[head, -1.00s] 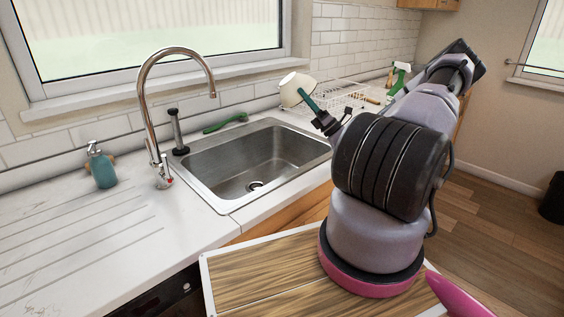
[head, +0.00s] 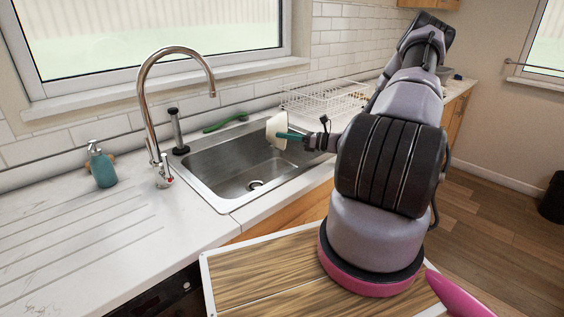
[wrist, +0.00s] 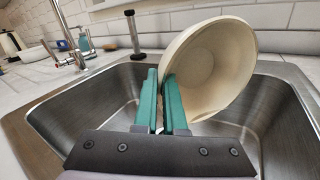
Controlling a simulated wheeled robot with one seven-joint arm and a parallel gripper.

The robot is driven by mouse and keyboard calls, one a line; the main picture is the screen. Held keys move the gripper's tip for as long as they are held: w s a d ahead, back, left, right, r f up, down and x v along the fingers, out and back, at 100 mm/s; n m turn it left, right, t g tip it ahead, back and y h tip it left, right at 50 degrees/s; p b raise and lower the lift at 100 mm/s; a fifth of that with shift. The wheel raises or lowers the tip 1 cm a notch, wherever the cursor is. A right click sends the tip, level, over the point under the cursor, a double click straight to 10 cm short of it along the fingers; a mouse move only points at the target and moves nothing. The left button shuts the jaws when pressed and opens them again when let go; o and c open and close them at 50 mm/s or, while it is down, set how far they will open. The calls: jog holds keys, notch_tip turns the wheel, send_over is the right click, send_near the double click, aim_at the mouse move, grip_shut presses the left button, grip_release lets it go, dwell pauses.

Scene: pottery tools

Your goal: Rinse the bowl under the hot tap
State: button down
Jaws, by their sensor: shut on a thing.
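The cream bowl (head: 274,131) is tilted on its side above the right end of the steel sink (head: 228,168). My gripper (head: 290,136) is shut on its rim, with the teal fingers reaching in from the right. In the wrist view the bowl (wrist: 222,62) shows its hollow inside, and the gripper's fingers (wrist: 162,92) pinch its left edge. The tall chrome tap (head: 147,100) stands at the sink's left rear, its spout end well left of the bowl. A small red mark shows on the tap's base. No water stream is visible.
A white wire rack (head: 325,98) stands behind the sink at the right. A green brush (head: 225,122) lies on the back edge near a dark upright plunger-like thing (head: 178,132). A teal soap bottle (head: 102,165) stands left of the tap. The sink basin looks empty.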

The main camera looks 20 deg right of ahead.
jog(key=shift+w+a+f+n+g+h+p, duration=0.55)
jog(key=shift+a+f+n+g+h+p, duration=0.35)
jog(key=shift+a+f+h, duration=1.6)
jog(key=shift+w+a+f+n+g+h+p, duration=0.6)
jog(key=shift+a+f+g+h+p, duration=0.5)
jog(key=shift+a+f+h, duration=1.45)
jog(key=shift+w+a+f+n+g+h+p, duration=0.65)
jog(key=shift+a+f+g+h, duration=0.55)
jog(key=shift+a+f+h, duration=1.3)
jog(key=shift+a+r+y, duration=0.25)
jog(key=shift+a, duration=0.3)
jog(key=shift+n+g+h, duration=0.3)
jog(key=shift+n+h, duration=0.05)
jog(key=shift+h, duration=0.55)
jog(key=shift+w+a+r+p, duration=0.1)
jog(key=shift+a+r+p, duration=0.15)
jog(key=shift+r, duration=0.7)
jog(key=shift+s+a+r+p, duration=0.1)
jog(key=shift+a+r+p, duration=0.15)
jog(key=shift+r, duration=0.75)
jog(key=shift+w+a+r+p, duration=0.1)
jog(key=shift+a+r+p, duration=0.15)
jog(key=shift+r, duration=0.7)
